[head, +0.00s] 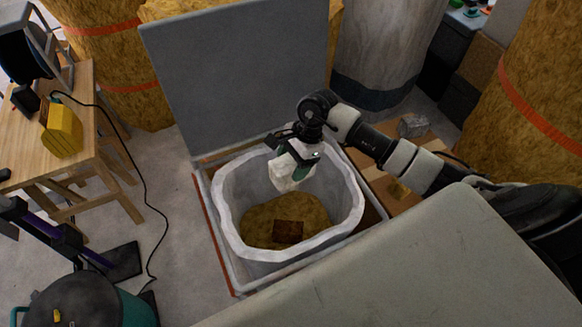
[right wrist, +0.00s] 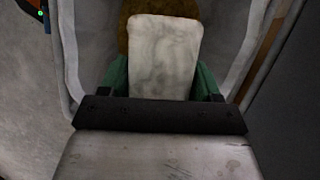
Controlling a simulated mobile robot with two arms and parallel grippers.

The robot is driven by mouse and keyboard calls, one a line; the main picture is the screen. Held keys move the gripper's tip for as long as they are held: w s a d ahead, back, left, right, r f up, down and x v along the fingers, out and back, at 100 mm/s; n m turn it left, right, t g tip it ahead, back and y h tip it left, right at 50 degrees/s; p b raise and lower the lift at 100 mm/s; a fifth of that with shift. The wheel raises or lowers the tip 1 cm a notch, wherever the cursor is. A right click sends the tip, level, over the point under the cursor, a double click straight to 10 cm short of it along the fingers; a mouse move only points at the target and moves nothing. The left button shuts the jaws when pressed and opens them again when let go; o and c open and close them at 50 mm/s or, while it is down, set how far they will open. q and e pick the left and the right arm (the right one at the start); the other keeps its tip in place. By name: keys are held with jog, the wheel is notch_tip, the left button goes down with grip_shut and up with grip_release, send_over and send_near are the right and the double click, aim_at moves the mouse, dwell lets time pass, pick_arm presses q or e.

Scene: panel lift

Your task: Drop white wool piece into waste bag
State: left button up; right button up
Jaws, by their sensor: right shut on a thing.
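The white wool piece (head: 287,173) is held by my right gripper (head: 301,169), which is shut on it. It hangs over the open waste bag (head: 228,222), near its back side. In the right wrist view the wool piece (right wrist: 165,55) shows pale between the green fingers of the gripper (right wrist: 162,85). The waste bag is a light liner with a white rolled rim, standing in a box-like frame. Yellow-brown material (head: 262,212) and a dark brown piece (head: 288,231) lie at its bottom. My left gripper is not in view.
A raised grey panel (head: 240,75) stands behind the bag. A pale panel (head: 420,265) fills the lower right. A wooden table (head: 75,150) with a yellow device (head: 62,130) stands at left, its black cable on the floor. Large wool rolls (head: 120,70) stand behind.

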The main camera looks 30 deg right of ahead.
jog(key=shift+d+f+b, duration=0.15)
jog(key=shift+f+b, duration=0.15)
jog(key=shift+f, duration=0.35)
notch_tip(320, 180, down, 4)
jog(key=shift+r+b, duration=0.1)
jog(key=shift+b, duration=1)
jog(key=shift+f, duration=0.4)
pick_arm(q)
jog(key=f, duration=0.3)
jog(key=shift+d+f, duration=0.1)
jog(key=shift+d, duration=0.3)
pick_arm(e)
jog(key=o, duration=1)
jog(key=shift+c, duration=0.2)
